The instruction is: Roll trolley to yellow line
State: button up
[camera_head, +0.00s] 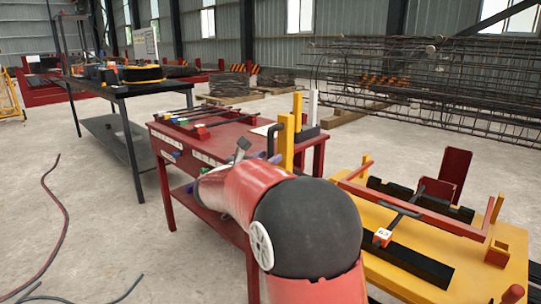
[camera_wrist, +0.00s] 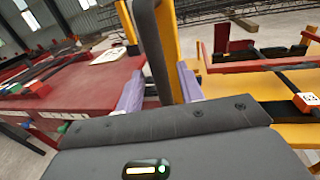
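A yellow bench-like unit (camera_head: 385,222) with a red frame, which may be the trolley, stands at the right in the head view. A yellow upright (camera_head: 287,145) with a black curved handle (camera_head: 271,140) rises left of it; I cannot tell which unit bears it. In the wrist view, the black handle (camera_wrist: 158,45) runs between the purple fingers of my gripper (camera_wrist: 160,85), with the yellow upright behind. A small gap seems to show beside the left finger; firm contact is unclear. I cannot make out a yellow floor line.
A red table (camera_head: 215,140) with rods and coloured blocks stands beside the gripper. A dark table (camera_head: 112,90) is behind, left. A long rebar cage (camera_head: 430,85) stands at the back right. Cables (camera_head: 60,215) lie on the open floor at left.

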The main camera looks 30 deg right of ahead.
jog(key=shift+x, duration=1.05)
jog(key=shift+c, duration=0.3)
grip_shut()
